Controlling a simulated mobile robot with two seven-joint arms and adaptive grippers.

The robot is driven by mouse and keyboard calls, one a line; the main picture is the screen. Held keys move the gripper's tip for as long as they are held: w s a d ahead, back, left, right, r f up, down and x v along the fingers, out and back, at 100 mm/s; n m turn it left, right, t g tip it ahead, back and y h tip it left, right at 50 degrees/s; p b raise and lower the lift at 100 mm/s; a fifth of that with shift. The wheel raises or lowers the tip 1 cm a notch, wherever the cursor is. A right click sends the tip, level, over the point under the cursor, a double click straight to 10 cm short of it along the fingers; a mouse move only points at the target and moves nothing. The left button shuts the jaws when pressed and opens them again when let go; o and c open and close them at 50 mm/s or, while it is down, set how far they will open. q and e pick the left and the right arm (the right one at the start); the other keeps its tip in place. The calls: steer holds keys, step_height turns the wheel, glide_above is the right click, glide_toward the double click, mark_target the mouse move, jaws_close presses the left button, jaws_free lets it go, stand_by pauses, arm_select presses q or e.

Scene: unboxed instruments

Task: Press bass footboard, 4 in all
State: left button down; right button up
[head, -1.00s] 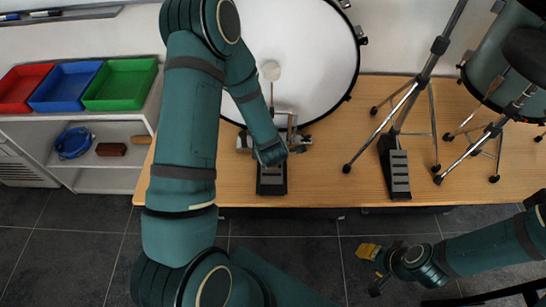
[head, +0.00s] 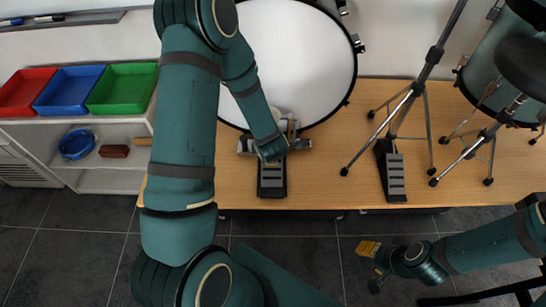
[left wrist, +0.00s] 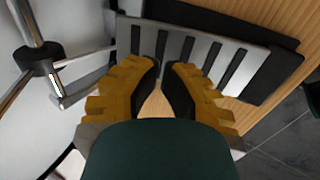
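The bass drum pedal's footboard (head: 272,182) is a dark ribbed plate at the table's front edge, below the white bass drum head (head: 295,60). In the left wrist view the footboard (left wrist: 205,52) is a grey plate with dark slots, just beyond my fingertips. My left gripper (left wrist: 164,66) is over it, its yellow fingers nearly together with only a slim gap and nothing held. Whether they touch the plate I cannot tell. In the head view my left wrist hides the board's far end. My right gripper (head: 371,266) is open and empty over the floor at lower right.
A second pedal (head: 396,178) with a stand (head: 428,75) is to the right, and a drum (head: 500,60) and black stool (head: 525,65) are beyond. Red, blue and green trays (head: 122,88) sit on a shelf at left. Floor in front of the table (head: 170,205) is clear.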

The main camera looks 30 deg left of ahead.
mark_target(272, 172)
stand_by(0.3)
arm_select(q)
steer(key=p+v, duration=0.3)
steer(key=v, duration=0.4)
arm_select(e)
step_height(272, 172, up, 3)
steer(key=shift+r, duration=0.1)
stand_by(0.3)
arm_select(q)
steer(key=s+d+f+m+g+h, duration=0.1)
steer(key=s+d+f+m+h, duration=0.1)
steer(key=d+m, duration=0.4)
steer(key=s+d+f+m+g+h, duration=0.1)
steer(key=s+d+f+m+h, duration=0.1)
steer(key=s+d+m, duration=0.3)
steer(key=s+d+f+m+g+h, duration=0.1)
steer(key=s+d+f+m+h, duration=0.1)
steer(key=d+m, duration=0.4)
steer(key=s+m+h, duration=0.1)
steer(key=m, duration=0.4)
steer(key=shift+s+d+f+m+g, duration=0.25)
steer(key=shift+s+d+m+g, duration=0.05)
arm_select(e)
steer(key=shift+s, duration=0.1)
steer(key=shift+c, duration=0.4)
